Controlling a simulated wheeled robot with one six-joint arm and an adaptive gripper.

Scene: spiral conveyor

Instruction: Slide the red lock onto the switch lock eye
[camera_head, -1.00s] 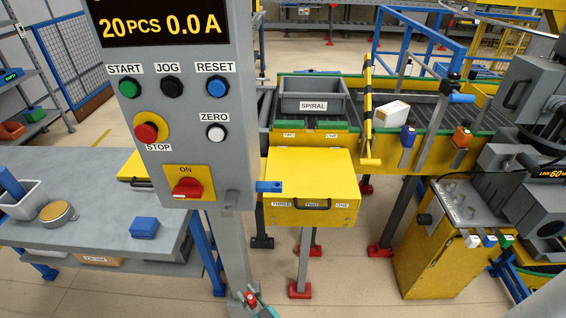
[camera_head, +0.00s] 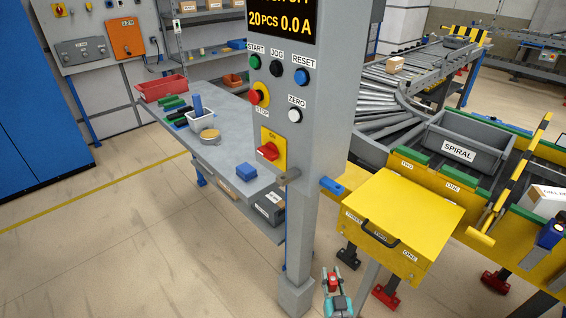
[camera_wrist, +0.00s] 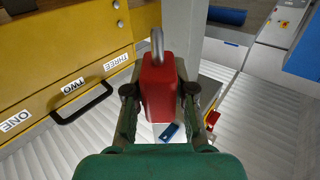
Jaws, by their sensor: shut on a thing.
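The red lock (camera_wrist: 159,88) is upright between the fingers of my gripper (camera_wrist: 160,98), its metal shackle pointing up, in the wrist view. In the head view my gripper (camera_head: 333,277) is low at the bottom, with the red lock (camera_head: 334,284) in it. The red switch (camera_head: 268,151) sits on a yellow plate on the grey control post. A small grey tab (camera_head: 290,177) sticks out below and right of it, and looks like the lock eye. The lock is well below this tab and apart from it.
A yellow box (camera_head: 405,220) with a black handle stands right of the post, a blue piece (camera_head: 332,186) at its left corner. A grey workbench (camera_head: 222,150) is left of the post. The floor at the lower left is clear.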

